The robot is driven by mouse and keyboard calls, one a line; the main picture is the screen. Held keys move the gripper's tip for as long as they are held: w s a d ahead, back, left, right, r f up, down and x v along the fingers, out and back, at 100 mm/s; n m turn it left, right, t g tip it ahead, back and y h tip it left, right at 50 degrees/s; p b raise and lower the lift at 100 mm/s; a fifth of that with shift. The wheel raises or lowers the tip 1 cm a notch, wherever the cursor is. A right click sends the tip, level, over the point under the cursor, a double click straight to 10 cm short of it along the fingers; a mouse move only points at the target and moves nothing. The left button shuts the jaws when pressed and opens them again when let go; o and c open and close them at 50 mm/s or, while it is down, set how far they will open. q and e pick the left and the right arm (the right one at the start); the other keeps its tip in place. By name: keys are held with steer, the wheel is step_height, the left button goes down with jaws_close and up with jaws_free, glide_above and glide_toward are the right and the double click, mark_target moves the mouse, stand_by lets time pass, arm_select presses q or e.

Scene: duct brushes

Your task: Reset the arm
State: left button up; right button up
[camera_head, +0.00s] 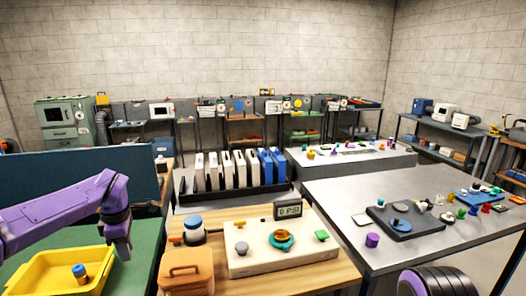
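My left arm (60,212) is purple and comes in from the left. Its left gripper (123,256) points down beside the right edge of a yellow tray (28,281). The fingers are small and dark, and I cannot tell whether they are open or shut. I see nothing clearly held in them. A blue-capped jar (80,273) stands in the tray, apart from the gripper. A dark ribbed part with purple (437,282) at the bottom right looks like part of my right arm. My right gripper is not in view.
A green table (146,250) carries the tray. A grey table (340,195) at right holds many small parts. A blue partition (60,172) stands behind my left arm.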

arm_select(q)
steer(key=s+d+f+m+t+y+b, duration=0.1)
steer(key=s+d+f+m+t+y, duration=0.15)
steer(key=f, duration=0.65)
steer(key=s+d+f+m+t+y+b, duration=0.1)
steer(key=s+d+f+t+b, duration=0.2)
steer(key=f, duration=0.5)
steer(key=s+d+f+m+t+y, duration=0.15)
steer(key=s+f, duration=0.25)
steer(key=f, duration=0.5)
steer(key=s+f+m+g+b, duration=0.1)
steer(key=s+f, duration=0.4)
steer(key=s, duration=0.5)
steer(key=s+f+m+g+h+b, duration=0.1)
steer(key=s+f+m, duration=0.4)
steer(key=s, duration=0.5)
steer(key=s+f+m+g+h+b, duration=0.1)
steer(key=s+f+m+b, duration=0.3)
steer(key=s, duration=0.6)
steer(key=shift+f+g, duration=0.7)
steer(key=shift+d, duration=0.1)
